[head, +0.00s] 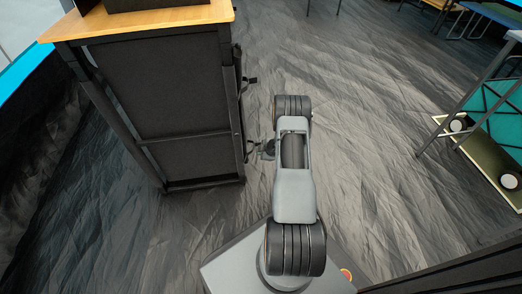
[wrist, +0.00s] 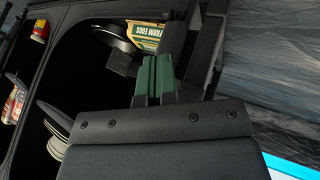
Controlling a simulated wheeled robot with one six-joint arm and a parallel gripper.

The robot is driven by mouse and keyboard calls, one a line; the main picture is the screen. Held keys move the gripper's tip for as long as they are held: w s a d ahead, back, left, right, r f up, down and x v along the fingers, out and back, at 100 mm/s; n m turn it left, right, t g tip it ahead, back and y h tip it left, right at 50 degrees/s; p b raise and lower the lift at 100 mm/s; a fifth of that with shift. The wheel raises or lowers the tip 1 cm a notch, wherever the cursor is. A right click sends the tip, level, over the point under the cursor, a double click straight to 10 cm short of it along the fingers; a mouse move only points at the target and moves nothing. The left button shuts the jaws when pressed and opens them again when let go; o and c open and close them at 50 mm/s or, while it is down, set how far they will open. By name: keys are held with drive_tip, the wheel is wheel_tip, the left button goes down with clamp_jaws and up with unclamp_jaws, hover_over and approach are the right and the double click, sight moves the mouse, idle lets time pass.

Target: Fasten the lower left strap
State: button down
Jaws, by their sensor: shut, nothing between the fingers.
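The black fabric cabinet (head: 180,110) with a wooden top stands left of my arm in the head view. Its open front faces right, towards my gripper. A dark strap end with a buckle (head: 250,80) sticks out from the upper part of that front edge. A lower dark strap piece (head: 250,146) sticks out near my gripper (head: 266,150); whether they touch I cannot tell. In the wrist view, my gripper (wrist: 154,66) has its green finger pads shut together with nothing between them. A dark blocky piece (wrist: 123,62), possibly a buckle, is just left of the fingertips.
Inside the cabinet, the wrist view shows an egg carton (wrist: 158,38), a dark pan (wrist: 118,36), stacked plates (wrist: 52,125) and a small red-and-yellow can (wrist: 40,30). A metal-legged table (head: 490,85) stands at right. The floor between is clear.

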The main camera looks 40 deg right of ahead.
drive_tip(key=shift+w+d+r+b, duration=0.1)
drive_tip(key=shift+w+d+b, duration=0.25)
drive_tip(key=shift+w, duration=0.5)
drive_tip(key=shift+w+d+r+b, duration=0.1)
drive_tip(key=shift+w+d, duration=0.4)
drive_tip(key=shift+w, duration=0.3)
